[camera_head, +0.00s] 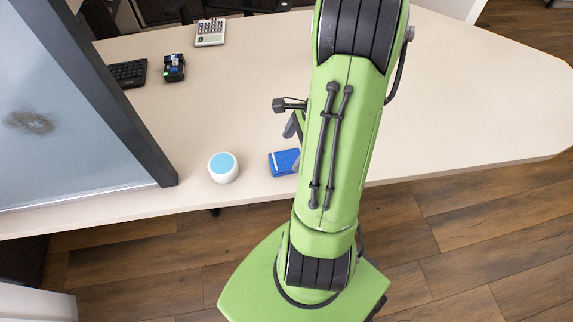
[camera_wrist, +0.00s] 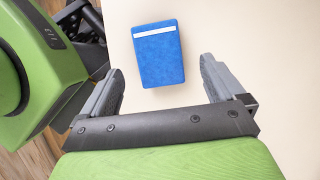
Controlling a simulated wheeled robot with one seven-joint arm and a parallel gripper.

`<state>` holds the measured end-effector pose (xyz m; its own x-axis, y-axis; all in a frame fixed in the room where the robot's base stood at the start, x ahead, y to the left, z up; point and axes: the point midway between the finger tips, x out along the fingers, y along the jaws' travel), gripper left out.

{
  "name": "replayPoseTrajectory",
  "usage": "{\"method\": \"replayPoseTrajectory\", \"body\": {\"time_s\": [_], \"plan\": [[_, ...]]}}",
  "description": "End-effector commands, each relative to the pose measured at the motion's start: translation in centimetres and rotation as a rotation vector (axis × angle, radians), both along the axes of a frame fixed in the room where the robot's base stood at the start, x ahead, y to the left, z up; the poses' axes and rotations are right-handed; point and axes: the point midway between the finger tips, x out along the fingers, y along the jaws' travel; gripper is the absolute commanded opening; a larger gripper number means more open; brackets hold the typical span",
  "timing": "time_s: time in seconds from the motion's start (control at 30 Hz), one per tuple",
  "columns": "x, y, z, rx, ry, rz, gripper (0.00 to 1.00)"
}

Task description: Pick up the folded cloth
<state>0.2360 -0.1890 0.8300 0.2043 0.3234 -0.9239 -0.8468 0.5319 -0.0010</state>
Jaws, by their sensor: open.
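The folded cloth is a blue rectangle with a white stripe along one short edge. In the head view the cloth (camera_head: 283,162) lies near the front edge of the desk, its right part hidden behind my green arm. In the wrist view the cloth (camera_wrist: 159,58) lies flat, ahead of and roughly between my fingers. My gripper (camera_wrist: 158,75) is open, with one finger on each side and nothing between the tips. In the head view my arm hides most of the gripper; a grey finger (camera_head: 290,126) shows at its left, just behind the cloth.
A white round device with a light blue top (camera_head: 223,167) stands left of the cloth. A grey-framed partition (camera_head: 110,110) rises at the left. A calculator (camera_head: 210,32), a small dark object (camera_head: 174,68) and a keyboard (camera_head: 128,73) lie farther back. The desk (camera_head: 470,110) is clear at right.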

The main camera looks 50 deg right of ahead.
Motion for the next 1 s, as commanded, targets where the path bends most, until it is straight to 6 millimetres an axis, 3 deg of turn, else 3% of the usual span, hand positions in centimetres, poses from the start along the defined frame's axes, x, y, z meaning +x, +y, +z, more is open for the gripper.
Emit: {"method": "replayPoseTrajectory", "body": {"time_s": [0.1, 0.2, 0.47, 0.83, 1.0], "plan": [[0.3, 0.9, -2.8, 0.003, 0.001, 0.002, 0.96], [0.6, 1.4, -4.1, 0.002, 0.001, 0.002, 0.96], [0.8, 1.6, -4.3, 0.000, 0.000, 0.001, 0.96], [0.8, 1.6, -4.2, 0.000, 0.000, 0.001, 0.41], [0.8, 1.6, -4.2, 0.000, 0.000, 0.001, 0.40]]}}
